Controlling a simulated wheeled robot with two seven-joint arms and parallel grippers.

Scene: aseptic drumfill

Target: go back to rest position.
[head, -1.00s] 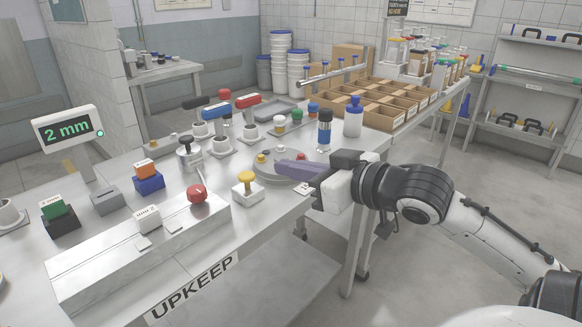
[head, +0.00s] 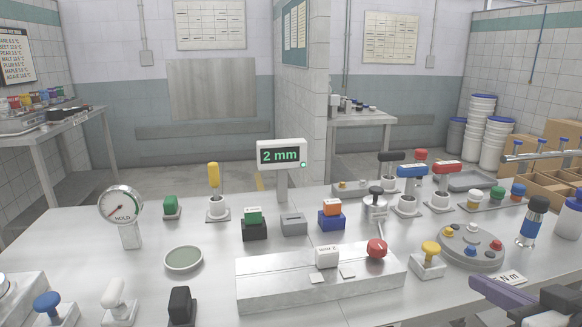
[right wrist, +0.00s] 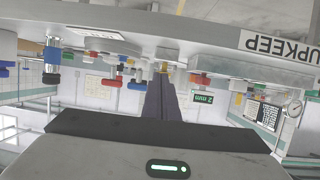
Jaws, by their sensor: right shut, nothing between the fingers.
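My right gripper (head: 484,287) shows at the lower right of the head view, with purple-grey fingers and a dark body. It is at the front edge of the steel bench (head: 210,290). In the right wrist view the fingers (right wrist: 161,82) are together with nothing between them, and the bench appears upside down beyond them. My left gripper is in neither current view.
Near the right gripper are a round grey base with coloured knobs (head: 470,262), a yellow knob (head: 430,247) and a blue-black bottle (head: 530,228). A 2 mm display (head: 281,155) and a HOLD gauge (head: 121,204) stand on the bench.

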